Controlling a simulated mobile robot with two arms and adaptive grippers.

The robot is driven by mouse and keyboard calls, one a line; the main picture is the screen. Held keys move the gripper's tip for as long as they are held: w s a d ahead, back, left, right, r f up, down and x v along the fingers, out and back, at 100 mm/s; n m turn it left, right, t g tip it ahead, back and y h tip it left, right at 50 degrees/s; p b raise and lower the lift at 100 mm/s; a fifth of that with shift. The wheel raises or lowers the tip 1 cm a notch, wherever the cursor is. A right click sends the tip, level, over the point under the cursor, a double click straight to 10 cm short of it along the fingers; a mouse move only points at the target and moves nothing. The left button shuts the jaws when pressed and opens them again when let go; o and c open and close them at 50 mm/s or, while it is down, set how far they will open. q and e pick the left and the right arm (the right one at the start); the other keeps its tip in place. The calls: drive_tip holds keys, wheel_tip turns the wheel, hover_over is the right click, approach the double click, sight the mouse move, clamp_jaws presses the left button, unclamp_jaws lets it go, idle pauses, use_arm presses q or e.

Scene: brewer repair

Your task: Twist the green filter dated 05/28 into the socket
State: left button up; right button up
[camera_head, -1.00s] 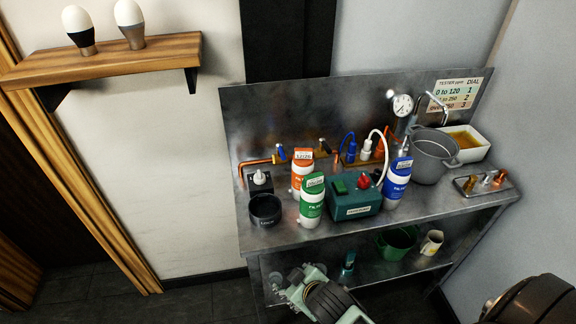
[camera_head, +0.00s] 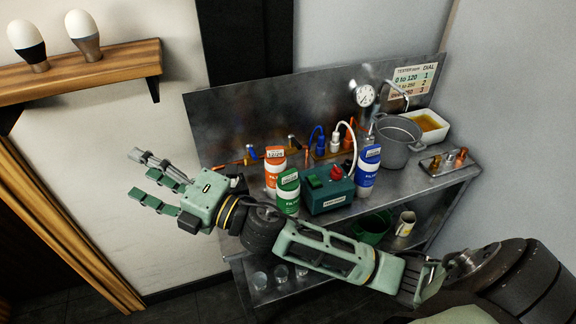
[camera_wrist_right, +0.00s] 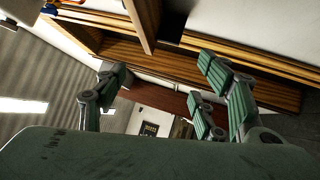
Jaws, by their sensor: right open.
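The green filter (camera_head: 288,192) stands upright on the steel bench, in front of the orange filter (camera_head: 274,167) and left of the green box (camera_head: 330,193). Its date is too small to read. The blue filter (camera_head: 368,170) stands right of the box. My right gripper (camera_head: 148,180) is open and empty, left of the bench and pointing left, away from the filters. Its spread fingers also show in the right wrist view (camera_wrist_right: 160,95), with no filter there. My right arm covers the bench's front left. I cannot make out the socket. My left gripper is out of view.
A wooden shelf (camera_head: 80,68) with two bulb-like items is on the left wall. A grey pot (camera_head: 398,142), a white tray (camera_head: 428,126) and a small fittings plate (camera_head: 447,162) occupy the bench's right. A mug (camera_head: 405,223) and glasses are on the lower shelf.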

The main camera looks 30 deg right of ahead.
drive_tip(key=s+a+r+n+g+y, duration=0.2)
drive_tip(key=s+a+n+g+y, duration=0.35)
drive_tip(key=n, duration=0.75)
drive_tip(key=n+g+h, duration=1.1)
drive_tip(key=n+h, duration=0.3)
drive_tip(key=h, duration=0.4)
approach(289, 181)
drive_tip(key=f, duration=0.5)
drive_tip(key=shift+w+a+f, duration=0.2)
drive_tip(key=shift+w+f, duration=0.1)
drive_tip(key=shift+w, duration=0.05)
drive_tip(key=shift+d, duration=0.3)
wheel_tip(289, 181, down, 6)
drive_tip(key=p, duration=0.2)
drive_tip(key=shift+f+p, duration=0.25)
drive_tip(key=shift+p, duration=0.1)
drive_tip(key=shift+f, duration=0.65)
